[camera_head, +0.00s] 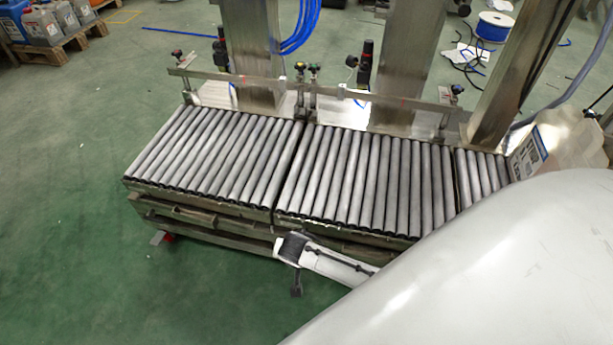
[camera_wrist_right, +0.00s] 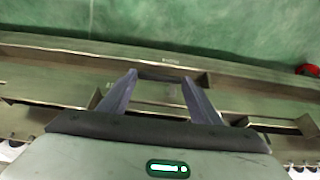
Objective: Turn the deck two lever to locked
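In the head view, a row of roller decks (camera_head: 355,175) runs across the middle. No lever can be clearly made out on the front side, and I cannot tell which deck is deck two. The white and black end of my arm (camera_head: 310,257) is low at the front rail (camera_head: 230,233), beside the joint between two decks. In the right wrist view, my right gripper (camera_wrist_right: 158,76) has two dark fingers spread apart, over the metal rails (camera_wrist_right: 60,60). A dark bar shows between the fingertips; I cannot tell whether they touch it. My left gripper is not in view.
A large white part of mine hides the lower right. Steel posts (camera_head: 250,50) and black-knobbed fittings (camera_head: 313,72) stand behind the decks. A white container (camera_head: 527,150) is at the right. Green floor (camera_head: 70,240) is clear at the left and front.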

